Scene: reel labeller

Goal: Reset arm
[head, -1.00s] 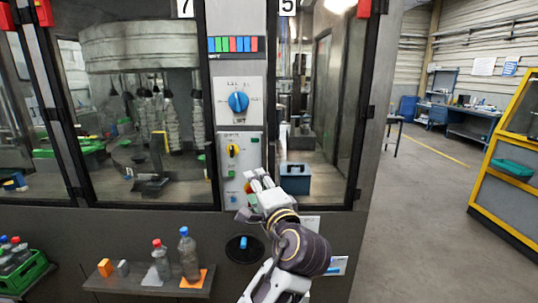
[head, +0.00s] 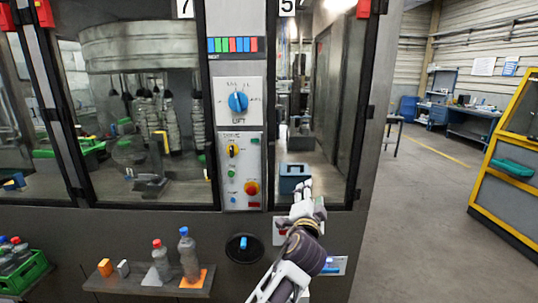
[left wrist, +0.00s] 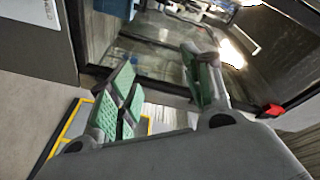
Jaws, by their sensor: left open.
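My left gripper (head: 306,185) is open and empty, in front of the lower right corner of the machine's window. In the left wrist view its green-padded fingers (left wrist: 158,68) stand apart with nothing between them. The control panel (head: 242,195) is left of the gripper, clear of it. My right gripper is not in view.
A blue box (head: 293,178) sits behind the glass, just beyond the gripper. A shelf (head: 140,289) at lower left holds bottles and small blocks. A green crate (head: 25,272) stands further left. Open floor lies right, before a yellow-framed cabinet (head: 505,170).

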